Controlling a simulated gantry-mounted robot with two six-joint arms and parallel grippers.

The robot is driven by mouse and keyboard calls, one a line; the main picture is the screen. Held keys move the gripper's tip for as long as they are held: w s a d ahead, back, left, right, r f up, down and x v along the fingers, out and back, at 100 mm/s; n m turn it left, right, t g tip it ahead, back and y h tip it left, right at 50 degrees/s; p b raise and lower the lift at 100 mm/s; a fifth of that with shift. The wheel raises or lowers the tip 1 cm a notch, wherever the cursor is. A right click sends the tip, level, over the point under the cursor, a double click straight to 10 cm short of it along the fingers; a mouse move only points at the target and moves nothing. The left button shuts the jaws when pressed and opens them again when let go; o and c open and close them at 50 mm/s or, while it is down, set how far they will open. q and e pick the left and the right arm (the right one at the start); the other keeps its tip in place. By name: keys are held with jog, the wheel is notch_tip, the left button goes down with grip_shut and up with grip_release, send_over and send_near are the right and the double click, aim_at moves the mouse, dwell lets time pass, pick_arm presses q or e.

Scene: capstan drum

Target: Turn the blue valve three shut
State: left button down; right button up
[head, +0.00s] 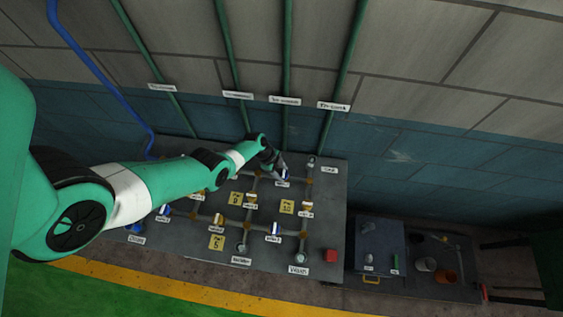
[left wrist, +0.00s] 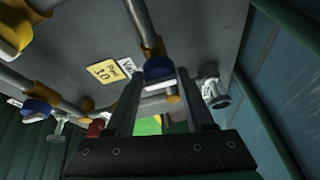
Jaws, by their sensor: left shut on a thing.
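A blue valve handle (head: 284,174) sits on the upper right pipe run of the grey panel (head: 330,215). My left gripper (head: 277,166) reaches it from the upper left and is shut on it. In the left wrist view the blue handle (left wrist: 158,70) stands between the two fingers of my left gripper (left wrist: 158,98). The small label by this valve is too small to read. Other blue valves show on the lower pipe run (head: 274,230) and at the lower left (head: 165,210). My right gripper is not in view.
Yellow-handled valves (head: 306,208), yellow number cards (head: 287,206) and a red block (head: 330,256) are on the panel. My left arm covers the panel's upper left. A side table (head: 430,260) with cups stands right.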

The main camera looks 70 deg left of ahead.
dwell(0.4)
pick_arm(q)
jog(key=shift+c, duration=1.5)
grip_release()
